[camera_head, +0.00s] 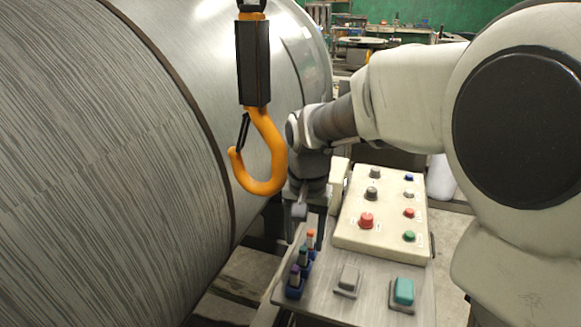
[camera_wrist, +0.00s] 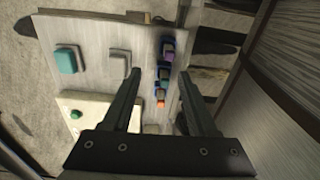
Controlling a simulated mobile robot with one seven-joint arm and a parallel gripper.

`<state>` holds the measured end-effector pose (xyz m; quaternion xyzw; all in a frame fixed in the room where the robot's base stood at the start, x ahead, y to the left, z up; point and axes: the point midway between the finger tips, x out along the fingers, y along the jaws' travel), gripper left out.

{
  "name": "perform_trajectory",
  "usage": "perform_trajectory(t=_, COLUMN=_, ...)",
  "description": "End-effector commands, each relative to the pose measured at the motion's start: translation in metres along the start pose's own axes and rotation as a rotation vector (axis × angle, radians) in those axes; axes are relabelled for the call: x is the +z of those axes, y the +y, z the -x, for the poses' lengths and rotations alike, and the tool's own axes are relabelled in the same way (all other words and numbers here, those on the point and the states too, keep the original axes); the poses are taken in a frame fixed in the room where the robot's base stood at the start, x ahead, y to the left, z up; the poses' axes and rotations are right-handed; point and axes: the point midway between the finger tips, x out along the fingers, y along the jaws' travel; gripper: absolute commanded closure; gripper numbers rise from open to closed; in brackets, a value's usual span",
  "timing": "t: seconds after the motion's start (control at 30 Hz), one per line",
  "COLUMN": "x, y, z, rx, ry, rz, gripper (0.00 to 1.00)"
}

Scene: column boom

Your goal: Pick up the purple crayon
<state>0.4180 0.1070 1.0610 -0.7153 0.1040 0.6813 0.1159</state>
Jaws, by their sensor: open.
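The purple crayon (camera_head: 295,270) stands upright in a dark blue holder (camera_head: 294,290) at the left edge of the grey panel, nearest the camera in a short row. It also shows in the wrist view (camera_wrist: 168,41), at the far end of the row, beyond my fingertips. A teal crayon (camera_head: 303,253) and an orange crayon (camera_head: 311,236) stand behind it. My gripper (camera_head: 305,238) points down over the row with its fingers apart and nothing held. In the wrist view my gripper (camera_wrist: 159,74) has the row running between its fingers.
A grey block (camera_head: 348,279) and a teal block (camera_head: 402,291) sit on the panel (camera_head: 372,305) to the right. A cream button box (camera_head: 385,215) stands behind them. An orange hook (camera_head: 265,170) hangs left of my gripper, before a large metal coil (camera_head: 110,170).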

Motion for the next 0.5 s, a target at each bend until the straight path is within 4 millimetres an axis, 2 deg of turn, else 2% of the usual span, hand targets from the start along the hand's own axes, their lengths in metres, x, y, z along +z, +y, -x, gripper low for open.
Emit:
perform_trajectory(t=0.1, x=-0.005, y=-0.013, z=0.003, rx=0.016, ry=-0.029, rz=-0.018, gripper=0.41)
perform_trajectory(t=0.27, x=-0.008, y=-0.02, z=-0.003, rx=0.025, ry=-0.045, rz=-0.034, gripper=0.41)
perform_trajectory(t=0.37, x=-0.007, y=-0.021, z=-0.016, rx=0.027, ry=-0.048, rz=-0.037, gripper=0.41)
perform_trajectory(t=0.5, x=-0.006, y=-0.02, z=-0.042, rx=0.028, ry=-0.049, rz=-0.037, gripper=0.41)
